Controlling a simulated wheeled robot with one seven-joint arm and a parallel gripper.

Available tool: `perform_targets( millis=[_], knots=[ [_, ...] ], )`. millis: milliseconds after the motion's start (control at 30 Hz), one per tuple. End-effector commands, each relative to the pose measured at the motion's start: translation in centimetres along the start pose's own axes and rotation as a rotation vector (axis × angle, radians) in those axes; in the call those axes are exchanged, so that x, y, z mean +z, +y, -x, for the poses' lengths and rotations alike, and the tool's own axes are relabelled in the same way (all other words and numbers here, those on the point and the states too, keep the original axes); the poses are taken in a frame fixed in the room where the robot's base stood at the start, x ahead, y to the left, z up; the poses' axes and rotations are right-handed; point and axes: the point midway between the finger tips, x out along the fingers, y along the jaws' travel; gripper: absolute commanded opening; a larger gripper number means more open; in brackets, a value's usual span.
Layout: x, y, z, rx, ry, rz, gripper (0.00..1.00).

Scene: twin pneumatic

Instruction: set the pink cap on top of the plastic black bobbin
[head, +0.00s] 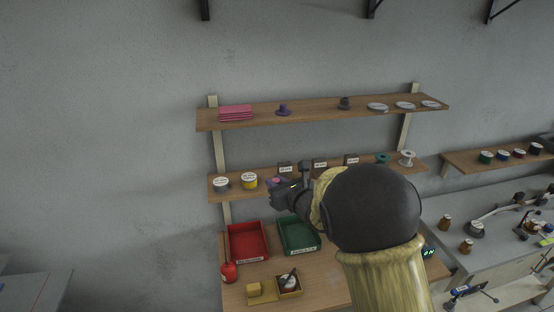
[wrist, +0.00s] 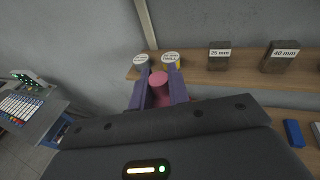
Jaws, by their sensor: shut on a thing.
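The pink cap (wrist: 158,84) is between the two purple fingers of my gripper (wrist: 157,74) in the wrist view. My gripper is shut on it. In the head view my gripper (head: 274,186) is at the left part of the middle shelf, with a small bit of pink showing at it. A dark flanged piece (head: 344,103) stands upright on the top shelf; I cannot tell whether it is the black bobbin. A purple piece of similar shape (head: 283,110) stands left of it. My arm hides part of the middle shelf and the bench.
The middle shelf (head: 214,195) holds a white-lidded grey tin (head: 221,184), a yellow tin (head: 249,180), labelled dark blocks (head: 319,163), a green spool (head: 382,159) and a white spool (head: 407,158). Red (head: 247,258) and green (head: 318,248) trays are below. Pink slabs (head: 236,112) lie on the top shelf.

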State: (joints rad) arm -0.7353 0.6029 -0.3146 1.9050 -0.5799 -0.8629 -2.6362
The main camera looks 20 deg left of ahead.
Motion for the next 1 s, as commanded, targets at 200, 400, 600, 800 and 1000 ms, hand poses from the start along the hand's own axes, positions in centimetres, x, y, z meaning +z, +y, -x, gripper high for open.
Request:
perform_targets(
  millis=[200,400,600,800,1000],
  knots=[
    [-9.2,-1.1,-1.6,-0.119,0.012,-0.021,0.0],
    [-16.7,-2.6,-1.4,-0.249,0.011,-0.046,0.0],
    [-24.0,-4.5,0.2,-0.388,0.01,-0.072,0.0],
    [-31.3,-6.9,3.7,-0.537,0.011,-0.102,0.0],
    [-38.3,-10.1,10.0,-0.695,0.012,-0.133,0.0]
  ],
)
